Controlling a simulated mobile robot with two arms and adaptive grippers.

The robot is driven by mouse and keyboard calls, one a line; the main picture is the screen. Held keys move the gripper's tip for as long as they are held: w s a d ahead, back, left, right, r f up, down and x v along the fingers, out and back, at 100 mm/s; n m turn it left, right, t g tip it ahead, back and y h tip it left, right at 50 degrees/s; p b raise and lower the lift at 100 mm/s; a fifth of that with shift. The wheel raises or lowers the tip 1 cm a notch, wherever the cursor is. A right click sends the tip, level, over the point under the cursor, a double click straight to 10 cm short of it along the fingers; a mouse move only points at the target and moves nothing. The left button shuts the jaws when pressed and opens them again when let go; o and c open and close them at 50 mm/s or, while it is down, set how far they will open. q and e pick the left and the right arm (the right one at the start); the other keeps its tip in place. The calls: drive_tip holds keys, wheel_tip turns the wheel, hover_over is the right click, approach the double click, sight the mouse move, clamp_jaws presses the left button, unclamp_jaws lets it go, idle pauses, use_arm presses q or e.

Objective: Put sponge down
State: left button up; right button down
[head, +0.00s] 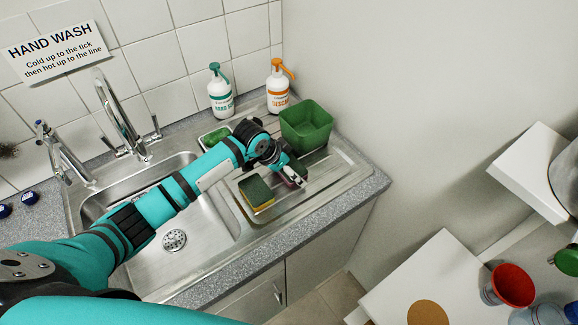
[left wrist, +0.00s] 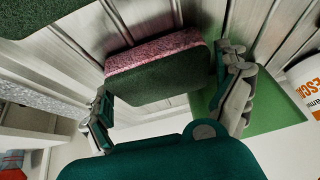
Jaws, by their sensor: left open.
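A pink and dark green sponge (left wrist: 155,62) lies on the ribbed metal drainboard (head: 311,193) in the left wrist view. My left gripper (head: 290,173) is open, with one finger on each side of this sponge. In the head view only a small pink part of it (head: 294,178) shows under the gripper. A second sponge, yellow with a dark green top (head: 257,191), lies on the drainboard to the left of my gripper. My right gripper is not in view.
A green tub (head: 306,122) stands just behind my gripper. The sink basin (head: 205,235) is left; the drainboard's front right is clear.

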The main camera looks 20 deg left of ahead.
use_arm(q)
drive_tip(key=shift+r, duration=0.1)
drive_tip(key=b+v, duration=0.1)
drive_tip(key=v, duration=1.1)
drive_tip(key=shift+r, duration=0.1)
drive_tip(key=shift+d, duration=0.1)
